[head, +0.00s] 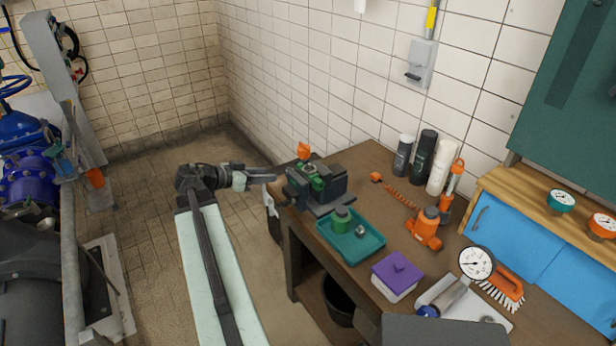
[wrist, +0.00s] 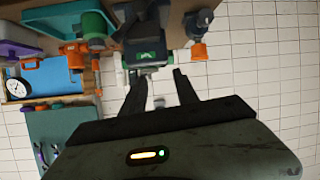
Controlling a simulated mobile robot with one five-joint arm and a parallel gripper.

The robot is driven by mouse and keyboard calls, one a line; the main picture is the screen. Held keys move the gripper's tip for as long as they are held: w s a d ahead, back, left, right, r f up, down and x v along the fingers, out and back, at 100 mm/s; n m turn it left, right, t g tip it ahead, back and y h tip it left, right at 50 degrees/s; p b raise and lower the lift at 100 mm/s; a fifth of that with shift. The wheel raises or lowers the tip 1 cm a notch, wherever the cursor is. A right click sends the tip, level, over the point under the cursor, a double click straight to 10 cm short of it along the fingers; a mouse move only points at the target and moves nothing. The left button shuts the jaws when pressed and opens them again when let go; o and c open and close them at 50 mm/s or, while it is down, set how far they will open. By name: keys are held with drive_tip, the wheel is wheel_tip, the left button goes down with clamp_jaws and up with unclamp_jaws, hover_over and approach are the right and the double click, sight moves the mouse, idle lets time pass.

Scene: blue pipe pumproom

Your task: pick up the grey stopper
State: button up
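A small grey rounded piece (head: 360,231), which looks like the grey stopper, sits in the teal tray (head: 372,249) on the workbench. A green cylindrical piece (head: 341,220) stands beside it in the tray. My gripper (head: 268,178) is off the bench's left edge, left of the dark vise-like device and apart from the tray. In the wrist view my gripper (wrist: 159,86) shows two spread fingers, open with nothing held. The teal tray (wrist: 75,20) shows at the upper left there; I cannot make out the stopper in that view.
The dark device (head: 325,185) with green parts stands between my gripper and the tray. A purple-lidded box (head: 397,274), an orange tool (head: 424,230) and several bottles (head: 424,154) crowd the bench. The tiled floor left of the bench is open.

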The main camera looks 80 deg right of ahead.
drive_tip(key=m+g, duration=0.2)
approach(308, 165)
drive_tip(key=b+x, duration=0.2)
drive_tip(key=x, duration=0.6)
drive_tip(key=shift+d+b, duration=0.15)
drive_tip(key=shift+b, duration=0.15)
clamp_jaws()
